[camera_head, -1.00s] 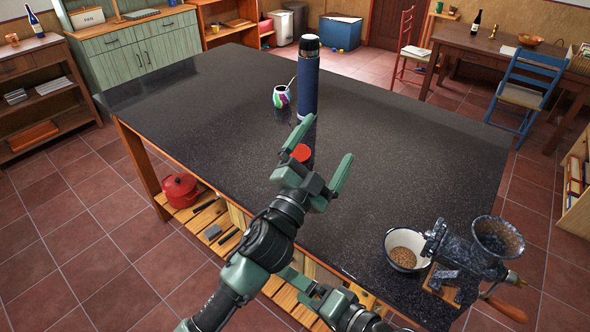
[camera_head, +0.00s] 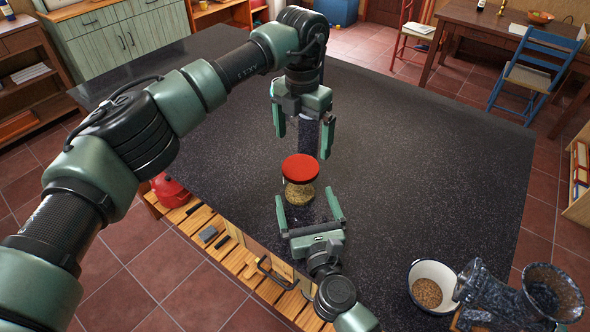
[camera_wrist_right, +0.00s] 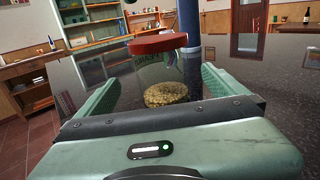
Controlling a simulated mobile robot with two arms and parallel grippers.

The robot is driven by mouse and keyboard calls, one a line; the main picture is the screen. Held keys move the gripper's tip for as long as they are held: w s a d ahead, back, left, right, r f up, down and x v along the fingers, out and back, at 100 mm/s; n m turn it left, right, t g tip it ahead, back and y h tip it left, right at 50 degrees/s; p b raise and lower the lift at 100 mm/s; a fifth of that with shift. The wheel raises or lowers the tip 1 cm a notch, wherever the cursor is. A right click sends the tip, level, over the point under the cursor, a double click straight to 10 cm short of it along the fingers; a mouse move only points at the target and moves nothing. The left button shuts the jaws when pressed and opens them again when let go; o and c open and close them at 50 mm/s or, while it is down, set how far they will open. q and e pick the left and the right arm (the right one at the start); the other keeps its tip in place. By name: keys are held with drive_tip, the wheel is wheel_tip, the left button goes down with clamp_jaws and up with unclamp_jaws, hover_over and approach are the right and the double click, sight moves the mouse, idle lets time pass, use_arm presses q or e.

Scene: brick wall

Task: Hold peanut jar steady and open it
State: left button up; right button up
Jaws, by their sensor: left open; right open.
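The peanut jar (camera_head: 300,192) is clear, with a red lid (camera_head: 300,167) and peanuts inside. It stands upright on the dark countertop. My left gripper (camera_head: 303,145) points down, open, above and just behind the lid in the head view; I cannot tell its exact height over it. My right gripper (camera_head: 308,196) lies low at the near side of the jar, open. In the right wrist view the jar (camera_wrist_right: 165,92) with its lid (camera_wrist_right: 158,43) stands between or just beyond the open fingers of my right gripper (camera_wrist_right: 162,78); contact is not clear.
A dark blue flask (camera_wrist_right: 191,55) stands behind the jar, mostly hidden by my left gripper in the head view. A white bowl of grain (camera_head: 432,270) and a grinder (camera_head: 510,295) stand at the right front.

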sight(300, 179)
use_arm(q)
drive_tip(key=shift+a+r, duration=0.25)
drive_tip(key=shift+r, duration=0.1)
use_arm(e)
drive_tip(key=shift+w, duration=0.1)
use_arm(q)
drive_tip(key=shift+s+r, duration=0.15)
drive_tip(key=shift+s, duration=0.2)
use_arm(e)
drive_tip(key=shift+w+r, duration=0.1)
drive_tip(key=shift+r, duration=0.1)
use_arm(q)
drive_tip(key=shift+w+f, duration=0.15)
drive_tip(key=shift+f, duration=0.05)
use_arm(e)
drive_tip(key=x, duration=0.6)
drive_tip(key=shift+f, duration=0.1)
use_arm(q)
drive_tip(key=shift+d+r, duration=0.1)
use_arm(e)
drive_tip(key=shift+w, duration=0.35)
use_arm(q)
drive_tip(key=shift+s, duration=0.2)
